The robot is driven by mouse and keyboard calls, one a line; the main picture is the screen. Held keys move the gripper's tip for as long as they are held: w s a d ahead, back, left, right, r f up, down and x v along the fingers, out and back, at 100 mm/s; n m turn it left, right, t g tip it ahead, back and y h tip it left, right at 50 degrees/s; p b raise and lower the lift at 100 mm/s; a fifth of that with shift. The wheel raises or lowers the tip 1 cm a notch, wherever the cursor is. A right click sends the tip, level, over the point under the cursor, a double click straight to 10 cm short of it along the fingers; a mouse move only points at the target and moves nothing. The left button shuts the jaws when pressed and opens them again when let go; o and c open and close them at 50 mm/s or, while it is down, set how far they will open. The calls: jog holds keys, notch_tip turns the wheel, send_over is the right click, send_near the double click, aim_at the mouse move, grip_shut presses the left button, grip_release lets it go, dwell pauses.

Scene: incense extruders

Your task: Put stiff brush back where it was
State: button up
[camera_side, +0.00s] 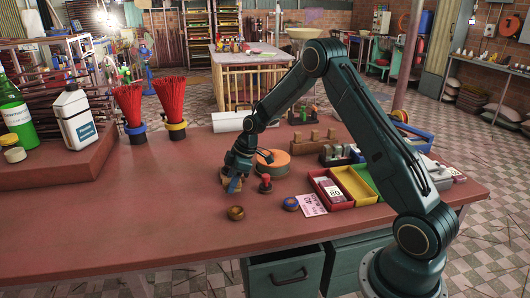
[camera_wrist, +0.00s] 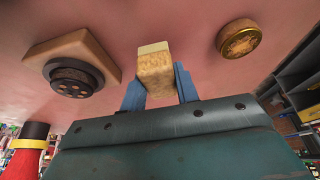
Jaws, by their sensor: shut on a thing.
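My gripper (camera_wrist: 158,85) shows in the wrist view with its two blue fingers on either side of a small tan block with a paler end, which looks like the stiff brush (camera_wrist: 155,72). The fingers are shut on it, and it points away from the wrist. In the side view my gripper (camera_side: 234,182) is low over the red-brown table, left of the orange disc. A tan bit of the held brush (camera_side: 225,179) shows beside the fingers. I cannot tell in this view whether it touches the table.
In the wrist view a wooden block with a black perforated disc (camera_wrist: 75,75) lies left, a brass round piece (camera_wrist: 239,39) right. In the side view a red-topped piece (camera_side: 265,184), blue-ringed piece (camera_side: 290,203) and coloured trays (camera_side: 355,184) stand right. Table front left is clear.

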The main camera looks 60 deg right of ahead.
jog(key=shift+f, duration=0.9)
jog(key=shift+f, duration=0.1)
jog(key=o, duration=0.9)
jog(key=shift+o, duration=0.2)
jog(key=v, duration=1.2)
